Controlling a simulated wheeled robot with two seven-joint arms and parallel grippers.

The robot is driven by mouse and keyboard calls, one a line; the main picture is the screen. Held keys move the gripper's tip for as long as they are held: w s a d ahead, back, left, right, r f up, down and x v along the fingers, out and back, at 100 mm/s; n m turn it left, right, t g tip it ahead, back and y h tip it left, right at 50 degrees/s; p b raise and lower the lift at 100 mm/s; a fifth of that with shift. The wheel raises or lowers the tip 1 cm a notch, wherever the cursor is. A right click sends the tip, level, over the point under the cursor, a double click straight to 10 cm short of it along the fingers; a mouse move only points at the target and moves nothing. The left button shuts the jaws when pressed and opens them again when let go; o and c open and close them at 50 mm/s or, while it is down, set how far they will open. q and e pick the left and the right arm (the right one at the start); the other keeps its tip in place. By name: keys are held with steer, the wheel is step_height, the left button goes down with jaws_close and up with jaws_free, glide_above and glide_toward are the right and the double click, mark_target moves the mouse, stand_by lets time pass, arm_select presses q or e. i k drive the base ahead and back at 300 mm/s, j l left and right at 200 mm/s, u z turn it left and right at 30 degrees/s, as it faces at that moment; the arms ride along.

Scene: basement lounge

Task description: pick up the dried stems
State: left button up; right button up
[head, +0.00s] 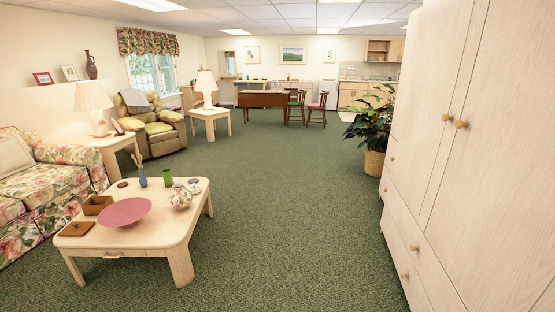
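The dried stems (137,162) are thin and brownish, and they stand up out of a small blue vase (142,180). The vase stands at the far side of the light wood coffee table (158,242), in the left part of the head view. The stems are small in the picture, so single stalks are hard to tell apart. Neither of my grippers shows in the head view.
The table also holds a pink bowl (124,212), a brown open box (97,205), a green cup (168,177) and a patterned round jar (180,198). A floral sofa (45,192) stands left, a tall wardrobe (470,130) right. Green carpet (275,200) between them is clear.

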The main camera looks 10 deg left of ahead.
mark_target(139, 157)
steer(key=i+u, duration=0.45)
steer(key=i, duration=0.25)
steer(key=i+l+u, duration=0.1)
steer(key=i+u, duration=0.35)
steer(key=i, duration=0.25)
steer(key=i+j, duration=0.2)
steer(key=i, duration=0.2)
steer(key=i+j, duration=0.15)
steer(key=i, duration=0.25)
steer(key=i+j, duration=0.2)
steer(key=i, duration=0.2)
